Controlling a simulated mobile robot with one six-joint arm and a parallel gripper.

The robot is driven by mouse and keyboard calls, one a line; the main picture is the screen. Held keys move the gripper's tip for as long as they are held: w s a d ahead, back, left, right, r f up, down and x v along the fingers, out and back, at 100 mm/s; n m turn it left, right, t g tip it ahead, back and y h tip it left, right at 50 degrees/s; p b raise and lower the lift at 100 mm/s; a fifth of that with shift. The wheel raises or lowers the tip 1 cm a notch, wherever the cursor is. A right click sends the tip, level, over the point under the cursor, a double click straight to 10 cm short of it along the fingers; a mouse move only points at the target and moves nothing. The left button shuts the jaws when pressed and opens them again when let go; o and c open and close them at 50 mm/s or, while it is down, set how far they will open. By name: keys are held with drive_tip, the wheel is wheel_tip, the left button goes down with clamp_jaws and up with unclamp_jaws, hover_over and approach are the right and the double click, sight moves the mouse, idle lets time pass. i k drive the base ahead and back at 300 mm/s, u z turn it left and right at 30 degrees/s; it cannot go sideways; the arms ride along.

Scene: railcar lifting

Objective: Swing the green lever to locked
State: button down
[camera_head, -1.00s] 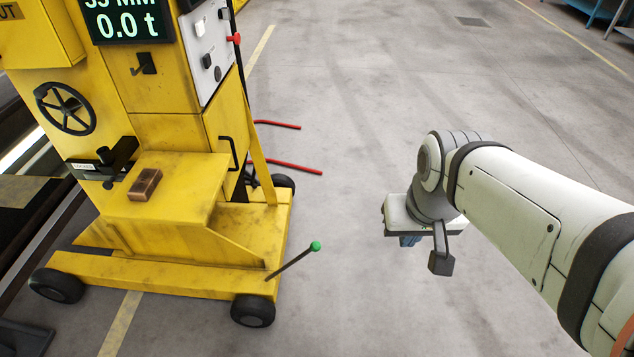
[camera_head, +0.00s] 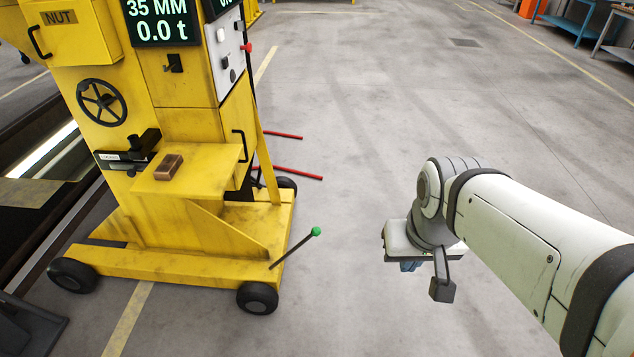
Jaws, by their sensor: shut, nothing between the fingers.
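The green lever is a thin dark rod with a green ball knob (camera_head: 316,231). It rises from the right side of the yellow jack's low base (camera_head: 190,262), near the front right wheel, and tilts up to the right. My gripper (camera_head: 410,265) is to the right of the knob, clear of it, hanging below my wrist over bare floor.
The yellow jack carries a black handwheel (camera_head: 102,102), a display reading 35 MM and 0.0 t (camera_head: 161,20), and a brown block (camera_head: 168,167) on its shelf. Red bars (camera_head: 290,171) lie on the floor behind it. Floor between lever and gripper is clear.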

sight(316, 231)
drive_tip(key=z, duration=0.15)
drive_tip(key=i, duration=0.9)
drive_tip(key=u, duration=0.05)
